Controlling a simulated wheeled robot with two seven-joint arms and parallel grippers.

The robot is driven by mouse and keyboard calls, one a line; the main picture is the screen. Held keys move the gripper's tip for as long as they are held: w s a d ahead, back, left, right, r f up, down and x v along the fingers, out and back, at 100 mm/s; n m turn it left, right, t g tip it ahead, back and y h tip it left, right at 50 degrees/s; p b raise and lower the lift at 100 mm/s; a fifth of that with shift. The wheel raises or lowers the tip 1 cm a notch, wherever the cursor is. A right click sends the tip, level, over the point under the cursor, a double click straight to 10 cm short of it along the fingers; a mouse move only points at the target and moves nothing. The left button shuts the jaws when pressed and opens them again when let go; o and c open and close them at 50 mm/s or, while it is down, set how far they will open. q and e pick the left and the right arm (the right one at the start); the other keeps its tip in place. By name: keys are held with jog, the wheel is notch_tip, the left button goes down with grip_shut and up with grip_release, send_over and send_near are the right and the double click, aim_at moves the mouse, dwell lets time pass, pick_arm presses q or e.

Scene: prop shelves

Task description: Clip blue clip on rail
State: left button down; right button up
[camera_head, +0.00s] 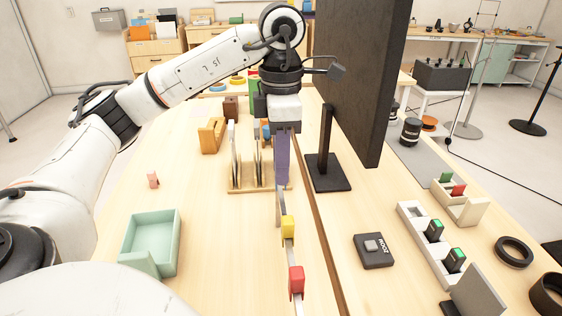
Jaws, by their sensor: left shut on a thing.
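A thin grey rail (280,207) runs toward me along the table's middle. A yellow clip (288,226) and a red clip (296,281) sit on it. My left gripper (282,182) points down over the rail's far end, its long purple fingers together. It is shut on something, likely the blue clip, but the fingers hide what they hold. I cannot tell whether the held thing touches the rail. A small blue patch (265,129) shows just left of the gripper; I cannot tell what it is. My right gripper is not in view.
A dark panel on a stand (327,174) rises close right of my gripper. A wooden rack (240,187) holds upright plates to its left. A green tray (168,216) and small pink piece (153,180) lie left. A black box (373,250) and pale holder (413,222) lie right.

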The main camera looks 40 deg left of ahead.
pick_arm(q)
jog(key=shift+f+b, duration=0.3)
jog(key=shift+f, duration=0.3)
jog(key=shift+w+f, duration=0.1)
jog(key=shift+f, duration=0.05)
dwell(0.8)
jog(key=shift+p, duration=0.3)
jog(key=shift+f+b, duration=0.8)
jog(key=shift+f, duration=0.6)
dwell(3.1)
jog(key=c, duration=1.5)
grip_release()
jog(key=shift+c, duration=0.2)
